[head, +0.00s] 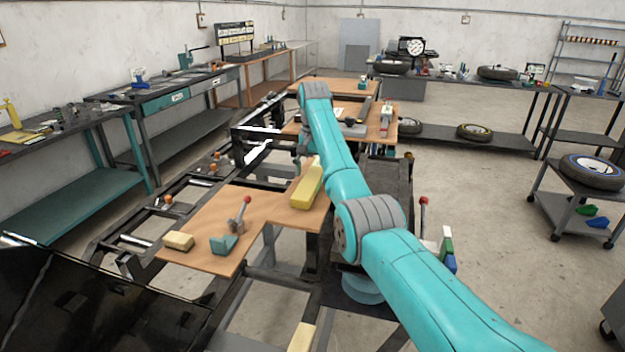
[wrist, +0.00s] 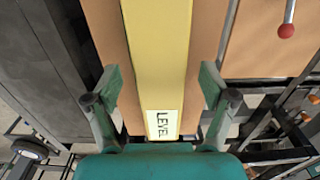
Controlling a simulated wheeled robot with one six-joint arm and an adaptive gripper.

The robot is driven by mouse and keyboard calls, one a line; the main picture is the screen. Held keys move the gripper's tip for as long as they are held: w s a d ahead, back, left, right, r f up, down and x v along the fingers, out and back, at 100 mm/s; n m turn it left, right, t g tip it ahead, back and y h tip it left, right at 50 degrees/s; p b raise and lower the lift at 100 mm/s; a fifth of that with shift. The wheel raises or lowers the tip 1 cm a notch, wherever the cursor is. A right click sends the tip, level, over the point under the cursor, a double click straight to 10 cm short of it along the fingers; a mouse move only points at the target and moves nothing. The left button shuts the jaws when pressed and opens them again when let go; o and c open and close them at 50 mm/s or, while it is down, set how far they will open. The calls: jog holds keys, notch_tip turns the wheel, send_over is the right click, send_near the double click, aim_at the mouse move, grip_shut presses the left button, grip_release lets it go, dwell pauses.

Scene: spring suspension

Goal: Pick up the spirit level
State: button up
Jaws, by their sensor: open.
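The spirit level is a long yellow bar (head: 307,188) on the light wooden board in the head view. In the wrist view the yellow level (wrist: 158,45) runs up the middle, with a white label reading LEVEL near its lower end. My gripper (wrist: 160,78) is open, with one teal finger on each side of the level. Gaps show between the fingers and the bar. I cannot tell the remaining height above it. In the head view my arm hides part of the area around the level's far end.
The wooden board (head: 205,225) also bears a pale yellow block (head: 178,241), a teal block (head: 223,244) and a red-knobbed lever (head: 240,215). The lever's red knob (wrist: 286,31) shows at the wrist view's upper right. Another red-knobbed lever (head: 423,208) stands right of my arm.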

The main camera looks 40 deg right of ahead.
aim_at(314, 174)
jog(key=shift+f, duration=0.3)
jog(key=c, duration=1.5)
notch_tip(314, 174, up, 10)
